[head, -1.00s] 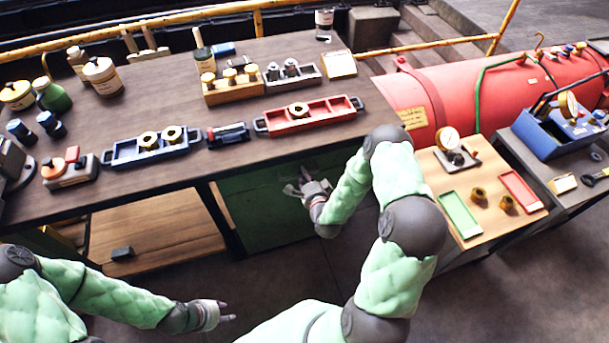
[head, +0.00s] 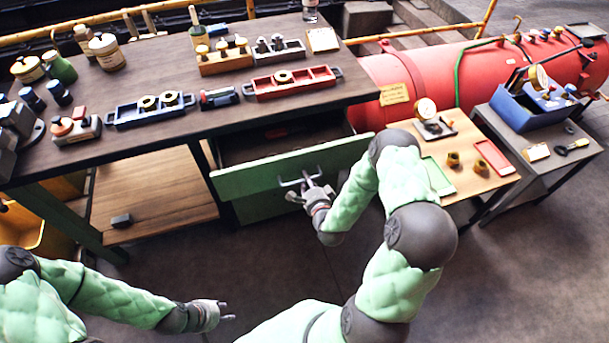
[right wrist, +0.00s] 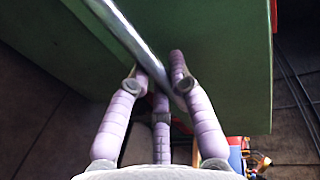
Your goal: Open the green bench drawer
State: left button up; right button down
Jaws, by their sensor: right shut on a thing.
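The green bench drawer (head: 245,178) stands pulled out from under the dark bench top, and its dark inside shows behind the green front. A red thing lies inside it at the back. My right gripper (head: 308,187) is shut on the drawer handle (head: 290,182), a metal bar on the front. In the right wrist view the fingers (right wrist: 163,85) close around the shiny handle bar (right wrist: 125,35) against the green front (right wrist: 220,60). My left gripper (head: 226,311) hangs over the floor at lower left, away from the drawer, its fingers apart and empty.
The bench top (head: 170,150) holds a blue tray (head: 125,118), a red tray (head: 310,84) and several fittings. A wooden side table (head: 465,190) stands close right of my right arm. A wooden lower shelf (head: 150,195) lies left of the drawer. The floor in front is clear.

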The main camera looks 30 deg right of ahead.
jog(key=f+v, duration=0.1)
jog(key=v, duration=0.5)
jog(key=shift+s+f, duration=0.15)
jog(key=shift+s, duration=0.1)
jog(key=c, duration=1.1)
grip_release()
jog(key=v, duration=1.2)
